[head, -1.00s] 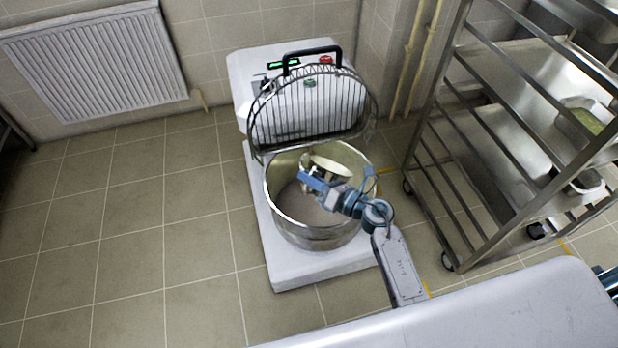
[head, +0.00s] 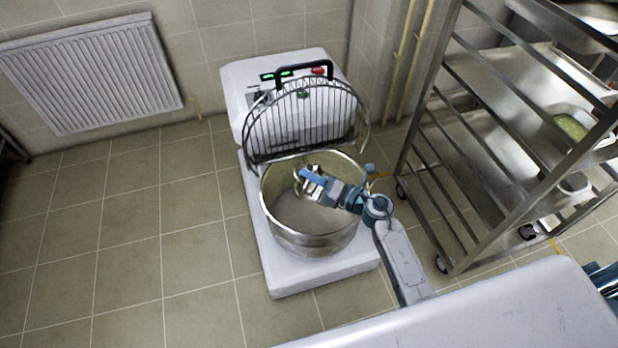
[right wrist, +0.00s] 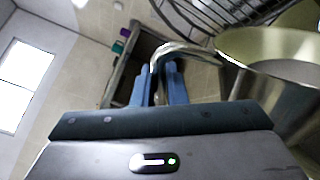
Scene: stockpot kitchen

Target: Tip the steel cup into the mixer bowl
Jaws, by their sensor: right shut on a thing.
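The mixer bowl (head: 275,205) is a wide steel bowl with pale grey stuff at its bottom, in the middle of the head view. My right gripper (head: 310,180) is over the bowl's opening. In the right wrist view its blue fingers (right wrist: 163,84) are shut on the curved metal handle of the steel cup (right wrist: 245,88). The cup is to the right of the fingers there, partly cut off by the frame. In the head view the cup is small and mostly hidden at the gripper, so its exact tilt is unclear. My left gripper is not in view.
The mixer's wire guard (head: 305,120) stands raised behind the bowl, close to my right gripper. A white mixer body (head: 240,85) is behind it. A steel rack (head: 425,130) on wheels stands to the right. The tiled floor (head: 120,220) on the left is clear.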

